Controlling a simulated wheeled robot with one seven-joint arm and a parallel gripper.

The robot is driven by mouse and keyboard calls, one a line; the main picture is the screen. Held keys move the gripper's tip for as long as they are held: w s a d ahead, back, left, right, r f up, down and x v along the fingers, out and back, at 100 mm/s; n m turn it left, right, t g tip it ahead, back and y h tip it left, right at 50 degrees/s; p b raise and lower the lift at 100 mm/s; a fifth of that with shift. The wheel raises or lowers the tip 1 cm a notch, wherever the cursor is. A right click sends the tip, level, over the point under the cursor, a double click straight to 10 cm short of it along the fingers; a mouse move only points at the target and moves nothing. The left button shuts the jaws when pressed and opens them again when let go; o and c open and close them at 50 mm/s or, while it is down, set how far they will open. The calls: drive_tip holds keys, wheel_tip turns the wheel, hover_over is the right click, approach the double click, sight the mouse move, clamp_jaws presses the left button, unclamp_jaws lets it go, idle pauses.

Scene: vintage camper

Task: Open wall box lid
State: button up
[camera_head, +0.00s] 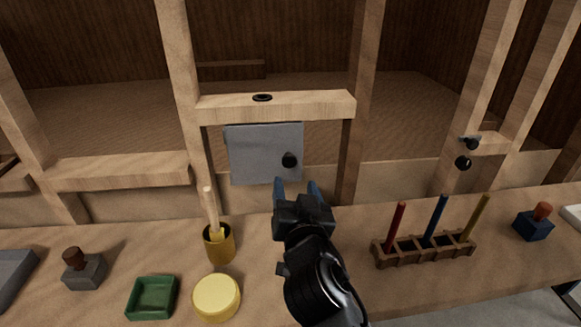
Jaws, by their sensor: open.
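The wall box (257,151) is a grey box set between wooden studs, under a short wooden crosspiece. Its grey front lid looks closed, with a round black knob (289,160) at its right side. My gripper (296,183) is open and empty, with two blue fingers pointing up toward the lower right of the box. The fingertips show just below the knob in the picture; whether they touch the box cannot be told.
The wooden bench holds a mustard cup (219,246) with a wooden-handled tool, a yellow round lid (217,297), a green tray (153,296) and a dark stamp (84,270) on the left. A wooden rack (425,250) with coloured sticks and a blue stamp (534,226) stand right.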

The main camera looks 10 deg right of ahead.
sight(290, 163)
drive_tip(key=w+p, duration=0.1)
drive_tip(key=w, duration=0.7)
drive_tip(key=shift+r, duration=0.2)
clamp_jaws()
idle(0.4)
